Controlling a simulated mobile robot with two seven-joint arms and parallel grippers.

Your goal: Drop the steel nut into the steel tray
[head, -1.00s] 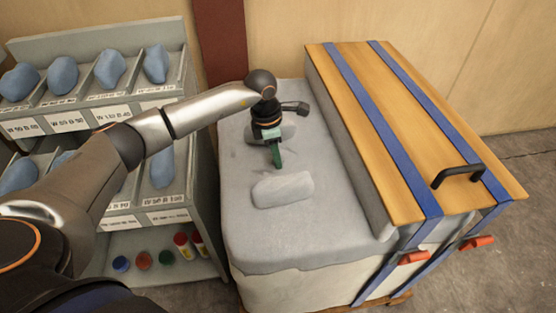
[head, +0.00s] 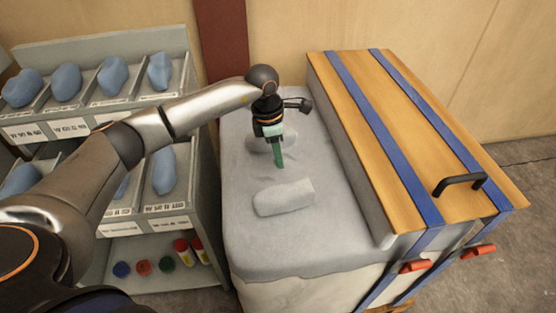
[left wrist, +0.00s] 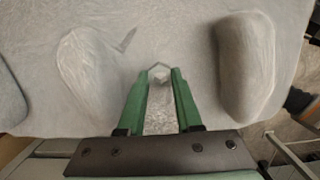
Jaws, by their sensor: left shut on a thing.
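My left gripper (head: 280,166) is over the grey-covered block, pointing down between two grey lumps. In the left wrist view its green fingers (left wrist: 160,72) are closed on a small grey hexagonal piece, which looks like the steel nut (left wrist: 158,67). The nut's grey blends with the surface behind it, and it cannot be made out in the head view. I cannot clearly pick out a steel tray in either view. My right gripper is not in view.
One grey lump (head: 284,197) lies nearer the front of the block top (head: 250,235), another (head: 262,142) behind the gripper. A strapped wooden lid (head: 400,130) with a black handle stands at right. A shelf with blue lumps (head: 113,75) and coloured cups stands left.

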